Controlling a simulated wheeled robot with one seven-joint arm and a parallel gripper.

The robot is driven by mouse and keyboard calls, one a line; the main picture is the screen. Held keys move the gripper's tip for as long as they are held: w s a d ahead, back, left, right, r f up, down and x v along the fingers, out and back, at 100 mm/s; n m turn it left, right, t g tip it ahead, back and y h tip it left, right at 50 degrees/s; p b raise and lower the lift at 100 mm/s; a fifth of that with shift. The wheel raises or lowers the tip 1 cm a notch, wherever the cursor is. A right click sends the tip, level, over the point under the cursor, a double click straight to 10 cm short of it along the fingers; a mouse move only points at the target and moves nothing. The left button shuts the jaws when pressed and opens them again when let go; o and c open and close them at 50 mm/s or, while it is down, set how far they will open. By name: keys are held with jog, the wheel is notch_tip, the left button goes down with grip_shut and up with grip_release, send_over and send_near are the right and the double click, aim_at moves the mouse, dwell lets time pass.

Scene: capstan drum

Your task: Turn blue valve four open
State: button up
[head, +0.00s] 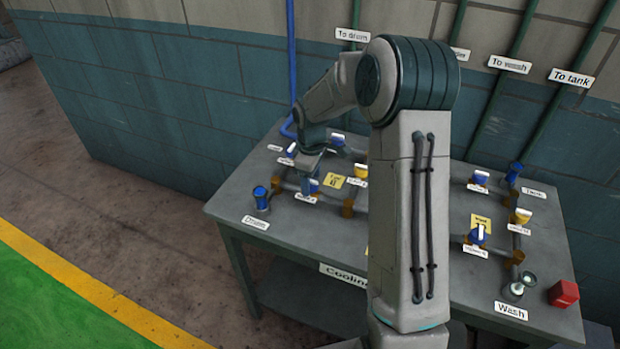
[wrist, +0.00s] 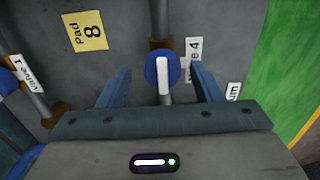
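A blue valve knob with a white bar (wrist: 163,74) sits in the middle of the wrist view. A partly hidden label ending in "e 4" (wrist: 193,58) lies beside it. The white bar runs up and down in that picture, roughly in line with the pipe above it. My gripper (wrist: 160,70) is open, with one blue finger on each side of the knob. Gaps show between the fingers and the knob. In the head view my gripper (head: 309,174) is low over the left part of the bench, and the knob (head: 314,186) is partly hidden by it.
The grey bench (head: 290,228) carries several other blue and yellow valves, pipes and labels. A yellow "Pad 8" card (wrist: 85,31) lies near the fingers.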

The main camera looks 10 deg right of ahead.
jog(key=shift+a, duration=0.1)
notch_tip(320, 180, up, 14)
jog(key=b, duration=0.1)
jog(key=shift+f, duration=0.15)
dwell(0.5)
jog(key=s+m+t, duration=0.3)
jog(key=s+m, duration=0.8)
jog(key=s, duration=1.7)
jog(key=shift+r, duration=0.35)
jog(key=shift+s, duration=0.1)
